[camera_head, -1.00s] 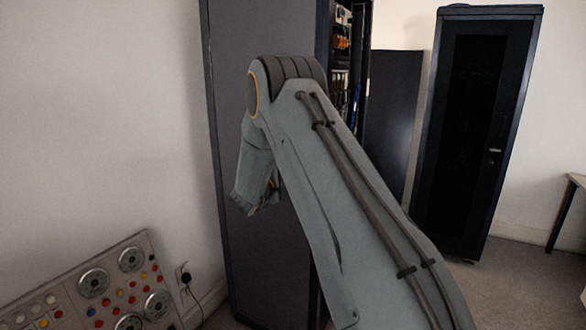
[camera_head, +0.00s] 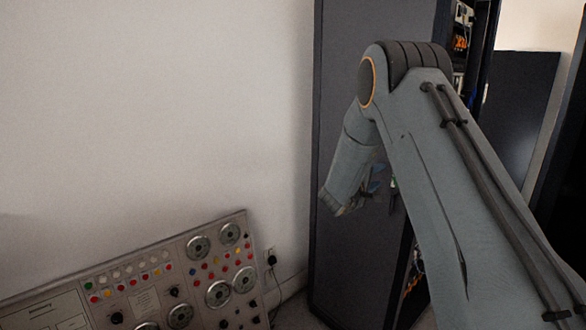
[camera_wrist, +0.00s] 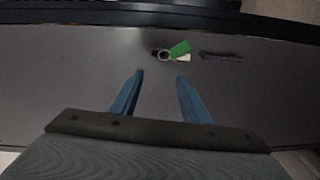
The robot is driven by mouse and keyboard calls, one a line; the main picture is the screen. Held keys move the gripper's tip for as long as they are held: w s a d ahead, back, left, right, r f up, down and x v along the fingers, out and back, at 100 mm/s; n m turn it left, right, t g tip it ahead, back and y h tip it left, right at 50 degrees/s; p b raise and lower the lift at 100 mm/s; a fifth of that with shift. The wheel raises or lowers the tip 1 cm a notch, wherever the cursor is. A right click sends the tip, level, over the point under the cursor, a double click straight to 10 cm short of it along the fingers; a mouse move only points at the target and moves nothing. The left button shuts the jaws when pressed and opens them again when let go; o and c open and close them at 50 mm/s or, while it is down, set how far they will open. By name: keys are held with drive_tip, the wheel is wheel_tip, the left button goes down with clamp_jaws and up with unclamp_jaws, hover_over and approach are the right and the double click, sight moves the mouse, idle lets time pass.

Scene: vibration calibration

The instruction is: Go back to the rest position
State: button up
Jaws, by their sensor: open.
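My gripper (camera_wrist: 158,85) shows in the wrist view with its two blue fingers apart and nothing between them. Beyond the fingers is a dark grey cabinet door panel (camera_wrist: 70,80) with a dark handle (camera_wrist: 221,56) and a ring of keys with a green tag (camera_wrist: 180,49). In the head view my arm is raised and bent on the right, in front of the tall dark cabinet (camera_head: 345,240). The gripper's fingertips are mostly hidden behind my arm there.
A control panel (camera_head: 150,300) with dials, buttons and lamps stands at the lower left against the pale wall (camera_head: 150,120). A black plug (camera_head: 271,260) with a cable is in the wall beside it. An open cabinet section with equipment (camera_head: 462,40) shows behind my arm.

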drive_tip(key=s+a+f+m+g+y+b, duration=0.1)
drive_tip(key=s+a+f+y, duration=0.2)
drive_tip(key=s+a+y, duration=0.3)
drive_tip(key=s+a+f+m+y+b, duration=0.1)
drive_tip(key=s+a+f+y, duration=0.3)
drive_tip(key=a, duration=0.3)
drive_tip(key=s+a+f+m+g+y, duration=0.1)
drive_tip(key=s+f+m+g, duration=0.1)
drive_tip(key=s, duration=0.9)
drive_tip(key=s+a+f+m+g+y+b, duration=0.1)
drive_tip(key=s+g, duration=0.3)
drive_tip(key=s, duration=0.7)
drive_tip(key=s+a+f+m+g+y+b, duration=0.1)
drive_tip(key=s+a+f+m+g, duration=0.1)
drive_tip(key=s, duration=0.9)
drive_tip(key=shift+s+f+m+g, duration=0.15)
drive_tip(key=shift+f+m+g, duration=0.15)
drive_tip(key=shift+f+g, duration=0.4)
